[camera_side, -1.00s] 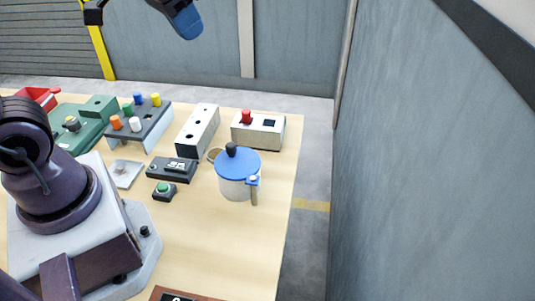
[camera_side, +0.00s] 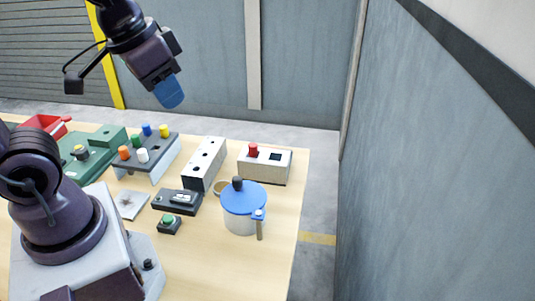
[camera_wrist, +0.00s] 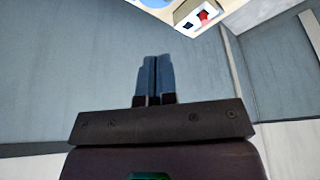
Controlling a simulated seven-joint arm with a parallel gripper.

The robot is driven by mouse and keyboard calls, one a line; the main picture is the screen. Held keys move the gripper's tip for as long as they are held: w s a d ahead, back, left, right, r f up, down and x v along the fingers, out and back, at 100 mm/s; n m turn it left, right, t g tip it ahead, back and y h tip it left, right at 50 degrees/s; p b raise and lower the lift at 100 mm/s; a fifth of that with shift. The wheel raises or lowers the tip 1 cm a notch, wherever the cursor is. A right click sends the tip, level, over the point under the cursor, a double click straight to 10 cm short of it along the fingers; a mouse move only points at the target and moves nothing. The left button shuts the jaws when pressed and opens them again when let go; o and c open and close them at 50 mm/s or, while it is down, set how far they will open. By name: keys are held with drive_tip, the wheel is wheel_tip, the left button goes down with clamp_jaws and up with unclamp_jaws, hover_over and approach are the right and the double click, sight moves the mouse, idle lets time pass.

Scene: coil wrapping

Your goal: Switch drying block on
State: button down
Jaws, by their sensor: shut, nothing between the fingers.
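A pale block (camera_side: 265,166) stands at the back right of the table. The red button also shows at the top of the wrist view (camera_wrist: 206,15). I cannot tell whether the block is on. My gripper (camera_side: 170,95), with blue fingers, is high in the air, up and left of the block in the side view. Its fingers (camera_wrist: 154,65) are together and empty.
A white pot with a blue lid (camera_side: 243,197) stands in front of the pale block. A block with holes (camera_side: 205,160) is left of it. A rack with coloured caps (camera_side: 145,150), a small green button box (camera_side: 168,223) and a black device (camera_side: 177,201) are further left. The front right table is clear.

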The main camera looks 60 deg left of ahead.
drive_tip(key=w+a+f+n+g, duration=0.1)
drive_tip(key=w+a+f+n, duration=0.1)
drive_tip(key=w+a+f, duration=0.3)
drive_tip(key=w+a+f+n+g, duration=0.1)
drive_tip(key=w+a+f+n, duration=0.2)
drive_tip(key=w, duration=1)
drive_tip(key=w+a+f+n+g, duration=0.2)
drive_tip(key=w+a+f+n, duration=0.1)
drive_tip(key=w+a+f, duration=0.4)
drive_tip(key=w+a, duration=0.1)
drive_tip(key=w, duration=0.1)
drive_tip(key=shift+w, duration=0.35)
drive_tip(key=shift+a, duration=0.1)
wheel_tip(320, 180, down, 14)
